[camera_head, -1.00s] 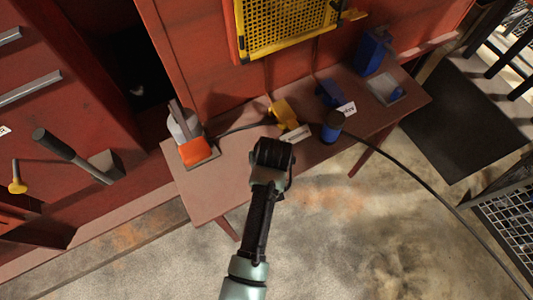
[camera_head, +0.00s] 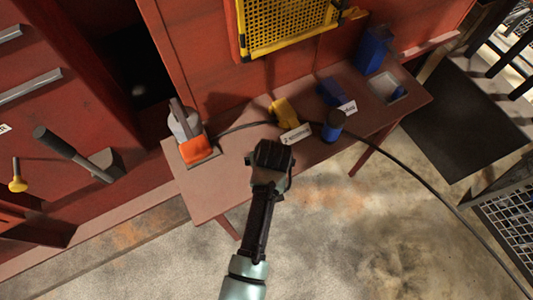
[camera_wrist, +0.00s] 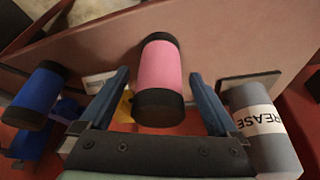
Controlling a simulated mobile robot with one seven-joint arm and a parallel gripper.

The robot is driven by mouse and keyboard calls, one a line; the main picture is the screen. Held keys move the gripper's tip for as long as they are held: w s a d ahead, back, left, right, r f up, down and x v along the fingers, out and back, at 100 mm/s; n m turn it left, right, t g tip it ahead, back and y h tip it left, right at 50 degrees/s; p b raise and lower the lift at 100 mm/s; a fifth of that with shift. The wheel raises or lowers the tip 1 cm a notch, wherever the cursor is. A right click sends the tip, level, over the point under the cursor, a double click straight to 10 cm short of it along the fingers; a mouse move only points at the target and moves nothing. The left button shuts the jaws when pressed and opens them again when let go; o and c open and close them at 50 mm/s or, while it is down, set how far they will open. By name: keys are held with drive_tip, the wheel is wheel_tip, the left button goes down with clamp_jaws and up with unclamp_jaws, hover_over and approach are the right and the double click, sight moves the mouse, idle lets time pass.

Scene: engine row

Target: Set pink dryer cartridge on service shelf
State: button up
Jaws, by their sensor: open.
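The pink dryer cartridge (camera_wrist: 161,66), with black end caps, shows in the wrist view between the two fingers of my gripper (camera_wrist: 159,76). The fingers are open, one on each side, with a visible gap to the cartridge. In the head view my gripper (camera_head: 270,156) is over the front part of a brown bench-like shelf (camera_head: 222,185) and hides the cartridge. I cannot tell whether this surface is the service shelf.
Yellow (camera_head: 284,113) and blue (camera_head: 331,92) parts with tags lie behind. A grey grease can (camera_wrist: 262,130) with an orange block (camera_head: 195,149) before it stands left in the head view. A yellow mesh panel (camera_head: 287,25) hangs above.

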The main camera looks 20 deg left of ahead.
drive_tip(key=v, duration=1.2)
drive_tip(key=w+d+r+m+t, duration=0.1)
drive_tip(key=w+r+t, duration=0.3)
drive_tip(key=r, duration=0.7)
drive_tip(key=w+d+r+m+t, duration=0.2)
drive_tip(key=w+r+t, duration=0.25)
drive_tip(key=r, duration=0.65)
drive_tip(key=w+d+r+m+t, duration=0.1)
drive_tip(key=w+r+t, duration=0.35)
drive_tip(key=r, duration=0.65)
drive_tip(key=s+d+r+t, duration=0.2)
drive_tip(key=s+r+t, duration=0.1)
drive_tip(key=r, duration=0.6)
drive_tip(key=s+d+r+m+t+h, duration=0.1)
drive_tip(key=s+r+t, duration=0.3)
drive_tip(key=r, duration=0.6)
drive_tip(key=s+d+r+m+t+h, duration=0.1)
drive_tip(key=s+d+r+t, duration=0.2)
drive_tip(key=s+r, duration=0.3)
wheel_tip(320, 180, up, 4)
drive_tip(key=shift+d+r, duration=0.15)
drive_tip(key=shift+d, duration=0.45)
drive_tip(key=shift+s, duration=0.1)
